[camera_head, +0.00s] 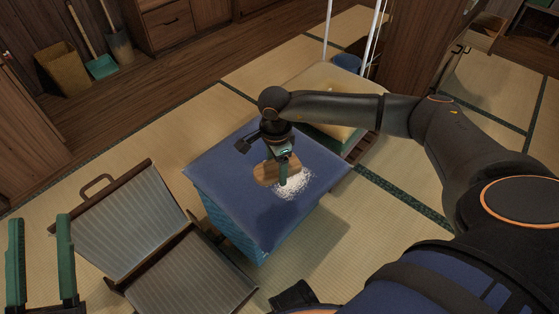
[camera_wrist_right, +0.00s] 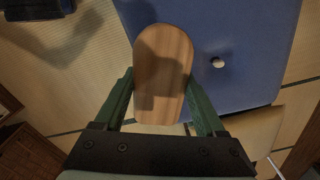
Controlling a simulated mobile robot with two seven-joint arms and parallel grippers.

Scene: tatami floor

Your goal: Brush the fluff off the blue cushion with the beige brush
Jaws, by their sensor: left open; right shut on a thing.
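The blue cushion (camera_head: 235,160) lies flat, with its light-blue patterned side showing below. White fluff (camera_head: 294,186) is spread in a patch on its right-hand part. My right gripper (camera_head: 281,168) is shut on the beige wooden brush (camera_head: 264,175), at the left edge of the fluff. In the right wrist view the brush (camera_wrist_right: 163,75) sits between green fingers, over the cushion (camera_wrist_right: 240,30). A small pale spot shows on the cushion there. Whether the bristles touch the cushion is hidden. My left gripper (camera_head: 40,262) is open and empty at the lower left.
A wood-framed piece with ribbed panels (camera_head: 135,220) lies left of the cushion. A yellow cushion (camera_head: 325,88) is behind, partly under my right arm. A dustpan (camera_head: 102,66), a bin (camera_head: 63,68) and cabinets stand at the back.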

